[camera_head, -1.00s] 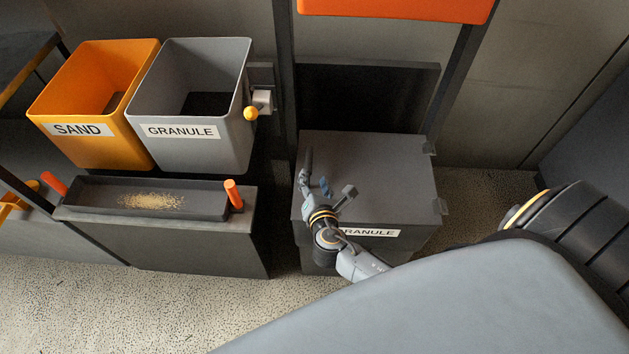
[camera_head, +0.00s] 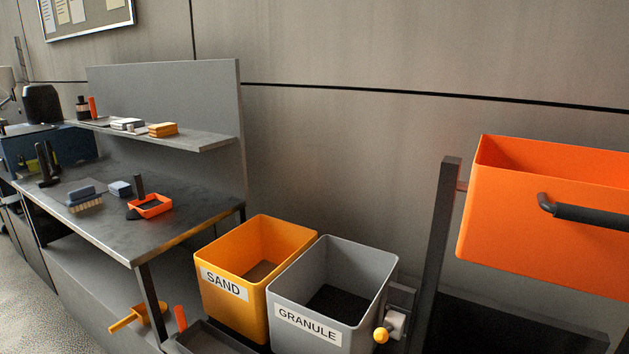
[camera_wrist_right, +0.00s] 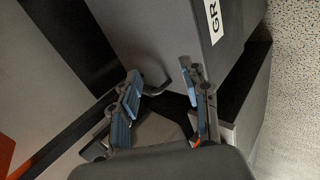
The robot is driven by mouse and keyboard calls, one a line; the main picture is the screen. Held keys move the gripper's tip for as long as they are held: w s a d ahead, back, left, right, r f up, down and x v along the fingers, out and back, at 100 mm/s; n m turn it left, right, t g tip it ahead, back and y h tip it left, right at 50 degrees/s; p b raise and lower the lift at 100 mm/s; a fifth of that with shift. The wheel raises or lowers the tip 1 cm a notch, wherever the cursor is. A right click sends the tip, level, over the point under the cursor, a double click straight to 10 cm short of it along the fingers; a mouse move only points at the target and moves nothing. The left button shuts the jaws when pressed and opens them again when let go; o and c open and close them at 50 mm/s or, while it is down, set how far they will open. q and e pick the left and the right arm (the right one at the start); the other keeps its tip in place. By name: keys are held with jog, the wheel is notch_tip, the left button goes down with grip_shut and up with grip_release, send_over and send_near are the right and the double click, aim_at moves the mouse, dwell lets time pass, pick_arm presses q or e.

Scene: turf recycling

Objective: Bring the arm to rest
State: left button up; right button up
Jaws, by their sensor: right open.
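My right gripper (camera_wrist_right: 162,85) shows only in the right wrist view. Its two blue-padded fingers are spread apart, with nothing held between them. Beyond the fingers is a grey box (camera_wrist_right: 235,50) with a white label, of which only "GR" is readable. Neither arm shows in the head view, and my left gripper is in no view.
In the head view stand an orange-yellow SAND bin (camera_head: 232,308) and a grey GRANULE bin (camera_head: 355,322). A bright orange hopper (camera_head: 545,240) with a black handle is at right. A workbench (camera_head: 150,240) with brushes and a small orange tray (camera_head: 150,206) is at left.

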jog(key=s+a+r+m+g+y, duration=0.2)
jog(key=s+a+m+y, duration=0.15)
jog(key=s, duration=0.25)
jog(key=s+a+r+m+g+y, duration=0.2)
jog(key=s+a+r+m, duration=0.1)
jog(key=s+m, duration=0.2)
notch_tip(320, 180, down, 26)
jog(key=s+g+p, duration=0.1)
jog(key=s+p, duration=0.1)
jog(key=p, duration=0.1)
jog(key=s+d+f, duration=0.1)
jog(key=s+f, duration=0.5)
jog(key=s, duration=0.2)
jog(key=s+d+f+g+p, duration=0.1)
jog(key=s+d+f, duration=0.1)
jog(key=s+f, duration=0.4)
jog(key=shift+s+d+f+h, duration=0.25)
jog(key=shift+s+f+h, duration=0.15)
jog(key=shift+s, duration=0.8)
